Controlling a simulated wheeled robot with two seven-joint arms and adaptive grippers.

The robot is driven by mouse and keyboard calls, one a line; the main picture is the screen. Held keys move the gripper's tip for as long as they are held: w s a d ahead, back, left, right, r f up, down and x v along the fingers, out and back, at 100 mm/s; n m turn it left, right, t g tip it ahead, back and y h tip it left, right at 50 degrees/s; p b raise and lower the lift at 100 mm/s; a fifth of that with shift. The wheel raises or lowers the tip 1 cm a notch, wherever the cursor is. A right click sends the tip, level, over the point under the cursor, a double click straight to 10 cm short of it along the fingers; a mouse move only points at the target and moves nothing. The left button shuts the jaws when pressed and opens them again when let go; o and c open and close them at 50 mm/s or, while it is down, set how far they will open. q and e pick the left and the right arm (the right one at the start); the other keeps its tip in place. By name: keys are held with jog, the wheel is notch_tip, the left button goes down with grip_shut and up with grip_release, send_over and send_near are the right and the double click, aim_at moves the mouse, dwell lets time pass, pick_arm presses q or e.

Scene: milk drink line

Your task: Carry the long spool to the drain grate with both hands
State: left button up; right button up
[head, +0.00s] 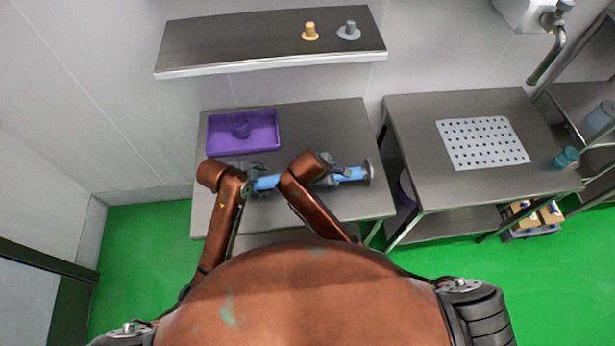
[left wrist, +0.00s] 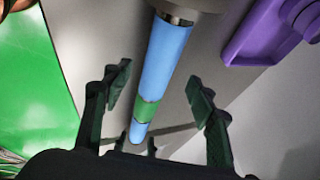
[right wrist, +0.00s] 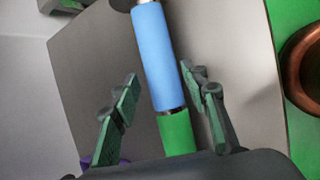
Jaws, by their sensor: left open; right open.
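The long spool (head: 352,174), blue with green bands and metal ends, lies crosswise on the left steel table; my arms hide parts of it. My left gripper (head: 250,178) is open over its left part. In the left wrist view the spool (left wrist: 166,62) runs between the spread, empty fingers (left wrist: 160,88). My right gripper (head: 328,173) is open over its right part. In the right wrist view the spool (right wrist: 153,55) also runs between the open fingers (right wrist: 160,82), nearer the right one. The drain grate (head: 483,142), a pale perforated plate, lies on the right table.
A purple tray (head: 270,148) sits behind the spool on the left table (head: 330,120). A gap separates this from the right table (head: 410,125). A teal container (head: 566,158) stands right of the grate. A shelf (head: 240,45) with two small fittings hangs behind.

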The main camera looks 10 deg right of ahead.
aim_at(271, 181)
pick_arm(q)
jog(key=shift+x, duration=3.95)
pick_arm(e)
jog(key=shift+x, duration=3.95)
pick_arm(q)
jog(key=shift+c, duration=0.2)
pick_arm(e)
jog(key=shift+c, duration=0.3)
pick_arm(q)
jog(key=c, duration=1.1)
pick_arm(e)
grip_shut()
pick_arm(q)
grip_shut()
jog(key=shift+r, duration=0.15)
pick_arm(e)
jog(key=shift+r, duration=0.1)
